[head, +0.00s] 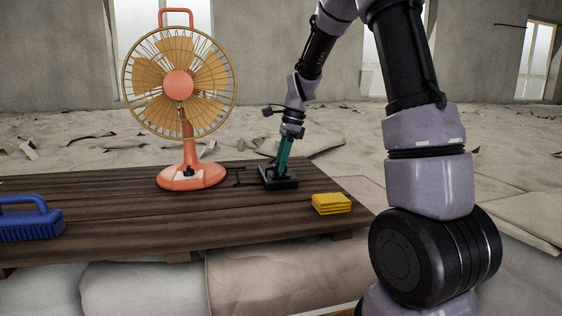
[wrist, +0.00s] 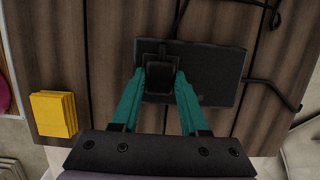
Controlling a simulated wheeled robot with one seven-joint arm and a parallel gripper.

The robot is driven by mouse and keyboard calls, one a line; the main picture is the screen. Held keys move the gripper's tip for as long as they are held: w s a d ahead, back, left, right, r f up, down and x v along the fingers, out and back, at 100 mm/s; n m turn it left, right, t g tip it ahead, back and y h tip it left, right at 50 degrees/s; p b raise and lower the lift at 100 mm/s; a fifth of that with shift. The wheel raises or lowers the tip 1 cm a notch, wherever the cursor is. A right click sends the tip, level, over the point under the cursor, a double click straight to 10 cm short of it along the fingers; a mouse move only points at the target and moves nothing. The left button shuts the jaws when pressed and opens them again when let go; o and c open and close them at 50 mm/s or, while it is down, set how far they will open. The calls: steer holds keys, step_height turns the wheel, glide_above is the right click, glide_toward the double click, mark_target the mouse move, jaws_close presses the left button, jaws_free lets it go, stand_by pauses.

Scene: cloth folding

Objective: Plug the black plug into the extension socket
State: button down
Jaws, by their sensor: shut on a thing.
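The black plug (wrist: 159,82) is between the two teal fingers of my gripper (wrist: 160,80), which is shut on it. The plug is over the black extension socket (wrist: 222,72), near its left part in the wrist view. In the head view my gripper (head: 282,172) points down at the extension socket (head: 291,184) on the wooden table. The plug hides the socket opening under it, so I cannot tell whether the plug is inserted or just above. A black cord (wrist: 181,18) runs up from the socket area in the wrist view.
An orange fan (head: 180,84) stands on the table (head: 120,224), left of the socket. A yellow sponge stack (head: 332,204) lies at the right front, and a blue brush (head: 30,220) at the far left. Another cord (wrist: 272,88) bends right of the socket. The table's middle front is clear.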

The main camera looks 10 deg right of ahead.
steer(key=shift+f, duration=0.2)
steer(key=shift+c, duration=1.7)
jaws_free()
steer(key=v, duration=1)
steer(key=shift+r, duration=0.35)
